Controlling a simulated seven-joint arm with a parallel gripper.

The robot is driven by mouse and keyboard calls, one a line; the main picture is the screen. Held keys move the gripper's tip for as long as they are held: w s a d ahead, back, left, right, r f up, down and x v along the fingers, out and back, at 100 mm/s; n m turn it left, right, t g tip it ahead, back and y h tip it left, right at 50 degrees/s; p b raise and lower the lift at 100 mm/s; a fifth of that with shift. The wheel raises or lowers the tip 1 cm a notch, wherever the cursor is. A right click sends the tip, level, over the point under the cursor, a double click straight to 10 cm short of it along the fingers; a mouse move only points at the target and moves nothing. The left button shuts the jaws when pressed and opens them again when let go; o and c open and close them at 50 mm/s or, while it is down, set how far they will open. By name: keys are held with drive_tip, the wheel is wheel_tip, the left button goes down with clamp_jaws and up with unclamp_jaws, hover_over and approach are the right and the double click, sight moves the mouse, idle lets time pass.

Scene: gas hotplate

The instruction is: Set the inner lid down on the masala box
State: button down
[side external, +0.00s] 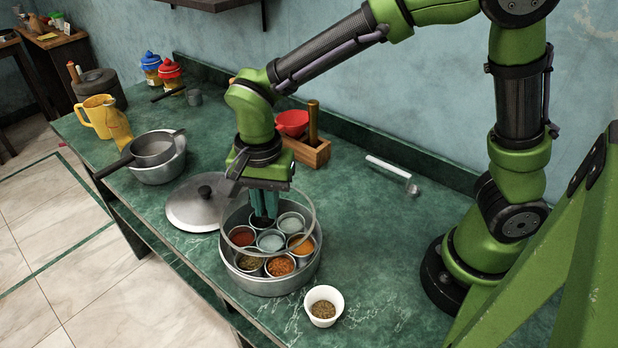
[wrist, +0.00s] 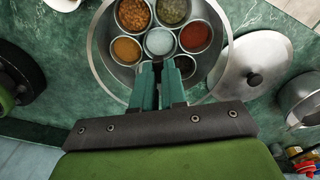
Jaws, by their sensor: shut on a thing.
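The masala box (side external: 275,288) is a round steel tin holding several small cups of coloured spices, standing on the green counter. The inner lid (side external: 313,213) is a clear disc with a thin pale rim, and the spices show through it. My gripper (side external: 263,214) points down over the box and is shut on the lid's small dark knob (wrist: 157,65). In the side view the lid's rim appears raised above the box, roughly over its opening. Whether any edge touches the box I cannot tell. The box also shows in the wrist view (wrist: 103,70) beyond my fingers.
A steel outer lid with a black knob (side external: 195,205) lies left of the box. A white bowl of brown spice (side external: 323,306) stands in front. A wooden holder (side external: 308,152) stands behind, and a pan (side external: 155,165) further left. The counter at right is mostly clear.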

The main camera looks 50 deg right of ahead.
sight(269, 225)
drive_tip(key=shift+f, duration=2.8)
drive_tip(key=shift+f, duration=0.3)
drive_tip(key=c, duration=1.1)
unclamp_jaws()
drive_tip(key=shift+r, duration=0.1)
drive_tip(key=shift+r, duration=2.95)
